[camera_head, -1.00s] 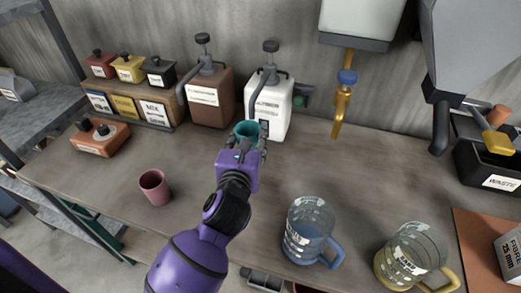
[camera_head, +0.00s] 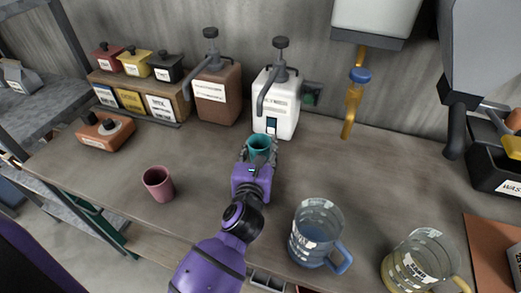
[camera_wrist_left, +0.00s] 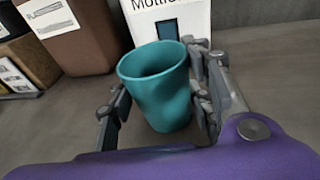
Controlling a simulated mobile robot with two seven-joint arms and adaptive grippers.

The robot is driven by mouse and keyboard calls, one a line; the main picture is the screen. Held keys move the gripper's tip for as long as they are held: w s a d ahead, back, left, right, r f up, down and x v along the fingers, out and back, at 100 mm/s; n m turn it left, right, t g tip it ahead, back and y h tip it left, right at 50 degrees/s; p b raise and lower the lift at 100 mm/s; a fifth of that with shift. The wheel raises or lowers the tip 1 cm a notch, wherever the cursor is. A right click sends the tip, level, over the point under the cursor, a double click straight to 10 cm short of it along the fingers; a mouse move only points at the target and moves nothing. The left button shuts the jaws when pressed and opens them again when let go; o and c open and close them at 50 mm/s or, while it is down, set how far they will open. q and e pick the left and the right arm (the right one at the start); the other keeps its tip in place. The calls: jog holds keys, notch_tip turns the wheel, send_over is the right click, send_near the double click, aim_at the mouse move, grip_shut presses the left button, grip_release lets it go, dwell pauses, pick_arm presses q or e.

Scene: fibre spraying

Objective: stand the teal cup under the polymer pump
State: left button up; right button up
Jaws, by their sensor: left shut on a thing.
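The teal cup (camera_head: 260,143) is upright between the fingers of my left gripper (camera_head: 260,154), which is shut on it. In the left wrist view the cup (camera_wrist_left: 160,88) shows its open rim, with the gripper fingers (camera_wrist_left: 160,110) on both sides. The white pump bottle (camera_head: 282,112) stands just behind the cup, its bent spout (camera_head: 262,98) above the cup in the picture. A brown pump bottle (camera_head: 217,100) stands to its left. The pump labels are not clearly readable. I cannot tell whether the cup's base touches the table. My right gripper is not in view.
A pink cup (camera_head: 158,184) stands left of my arm. A blue jug (camera_head: 316,236) and a yellow-handled jug (camera_head: 418,265) stand at the front right. A brass tap (camera_head: 353,103) hangs right of the white pump. The table (camera_head: 375,170) is clear at middle right.

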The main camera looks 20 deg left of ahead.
pick_arm(q)
jog(key=shift+f, duration=0.2)
jog(key=o, duration=1.1)
jog(key=shift+o, duration=0.2)
jog(key=shift+r, duration=0.1)
jog(key=b+v, duration=0.1)
jog(key=v, duration=1)
jog(key=shift+s+d+r, duration=0.15)
jog(key=shift+s, duration=0.35)
